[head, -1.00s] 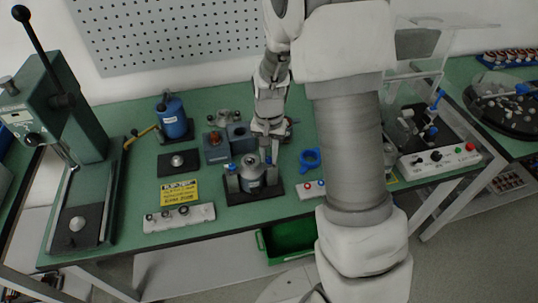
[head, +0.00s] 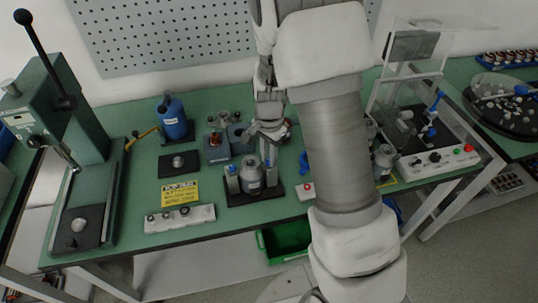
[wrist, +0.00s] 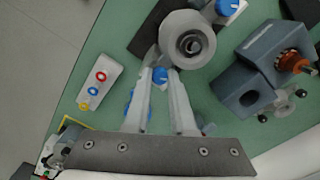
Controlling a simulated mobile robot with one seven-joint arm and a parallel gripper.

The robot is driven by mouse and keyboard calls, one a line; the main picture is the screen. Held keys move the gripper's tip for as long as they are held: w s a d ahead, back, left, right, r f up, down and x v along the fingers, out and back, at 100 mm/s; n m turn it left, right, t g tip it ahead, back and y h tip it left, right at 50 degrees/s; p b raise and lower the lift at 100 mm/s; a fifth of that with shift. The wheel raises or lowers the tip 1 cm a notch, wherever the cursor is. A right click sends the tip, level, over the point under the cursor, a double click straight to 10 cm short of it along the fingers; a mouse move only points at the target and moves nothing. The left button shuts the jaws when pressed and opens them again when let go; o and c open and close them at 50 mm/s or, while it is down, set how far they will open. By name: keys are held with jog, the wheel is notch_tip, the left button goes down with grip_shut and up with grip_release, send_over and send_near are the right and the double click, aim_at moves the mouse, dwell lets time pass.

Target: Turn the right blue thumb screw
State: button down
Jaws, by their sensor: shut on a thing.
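The stator fixture (head: 251,179) stands on a black base on the green bench, with a grey cylindrical body between two posts. The right blue thumb screw (wrist: 160,75) shows between my fingertips in the wrist view. My gripper (wrist: 163,73) is shut on it, with one pale finger on each side. In the head view my gripper (head: 267,143) is at the fixture's right post and hides most of that screw. The left blue thumb screw (head: 232,168) is free on the other post, and it also shows in the wrist view (wrist: 227,7).
A white button box (wrist: 100,80) stands beside the fixture. Grey-blue blocks (head: 215,148) stand behind it. A blue bottle (head: 172,118) and a yellow sign (head: 178,192) are to the left. A clear-screened station (head: 430,130) is at the right. Green bench shows at front left.

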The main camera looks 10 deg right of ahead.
dwell(0.3)
jog(key=c, duration=0.7)
grip_release()
jog(key=shift+c, duration=0.2)
notch_tip(320, 180, up, 17)
jog(key=p, duration=0.1)
jog(key=shift+r, duration=0.2)
